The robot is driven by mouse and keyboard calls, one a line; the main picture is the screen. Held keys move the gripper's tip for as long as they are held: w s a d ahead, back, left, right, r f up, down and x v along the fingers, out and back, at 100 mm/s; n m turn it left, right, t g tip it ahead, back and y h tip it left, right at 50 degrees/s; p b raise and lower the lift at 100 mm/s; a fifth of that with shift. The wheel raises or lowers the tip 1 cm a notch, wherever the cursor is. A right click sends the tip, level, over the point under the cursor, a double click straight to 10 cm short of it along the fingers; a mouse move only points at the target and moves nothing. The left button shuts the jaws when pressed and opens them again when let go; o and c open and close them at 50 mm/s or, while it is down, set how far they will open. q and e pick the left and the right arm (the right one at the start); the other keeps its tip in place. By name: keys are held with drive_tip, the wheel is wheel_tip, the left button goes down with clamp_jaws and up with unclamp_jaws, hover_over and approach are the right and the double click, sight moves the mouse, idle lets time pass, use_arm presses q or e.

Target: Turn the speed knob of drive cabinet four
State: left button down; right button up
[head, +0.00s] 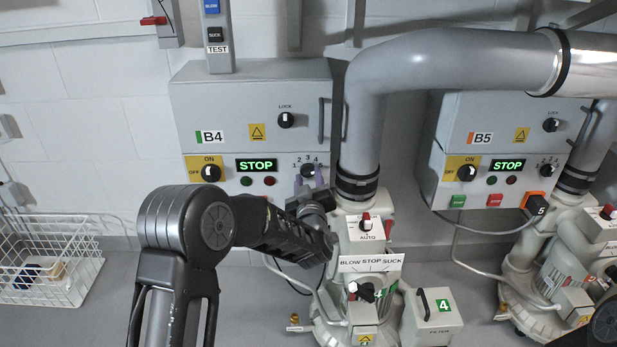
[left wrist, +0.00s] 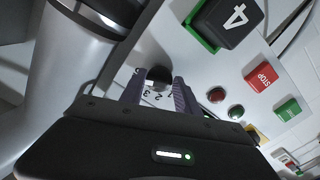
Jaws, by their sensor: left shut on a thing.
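The grey drive cabinet B4 (head: 250,108) hangs on the wall at the centre left in the head view. Its speed knob (head: 307,170), dark with the numbers 1 to 4 around it, is at the cabinet's lower right. My left gripper (head: 309,180) reaches up to it from below, shut on the knob. In the left wrist view the black knob (left wrist: 159,76) sits between the two purple fingers (left wrist: 158,95). The fingers hide part of the dial, and I cannot tell which number the knob points to. My right gripper is not in view.
The cabinet's display (head: 257,165) reads STOP. A grey pipe (head: 362,120) runs close to the right of the knob, above a blower (head: 370,240). Cabinet B5 (head: 500,120) is farther right. A black block marked 4 (left wrist: 230,18) shows near the fingers. A white wire basket (head: 45,265) stands at left.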

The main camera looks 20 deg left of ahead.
use_arm(q)
drive_tip(key=shift+w+d+r+m, duration=0.15)
drive_tip(key=shift+d+r+m, duration=0.25)
drive_tip(key=shift+r+m, duration=0.1)
drive_tip(key=shift+f, duration=0.1)
drive_tip(key=c, duration=1.1)
unclamp_jaws()
drive_tip(key=shift+d, duration=0.1)
drive_tip(key=shift+f, duration=0.15)
drive_tip(key=shift+a+f, duration=0.15)
drive_tip(key=shift+a, duration=0.1)
drive_tip(key=p+v, duration=0.1)
drive_tip(key=v, duration=0.7)
drive_tip(key=shift+p, duration=0.4)
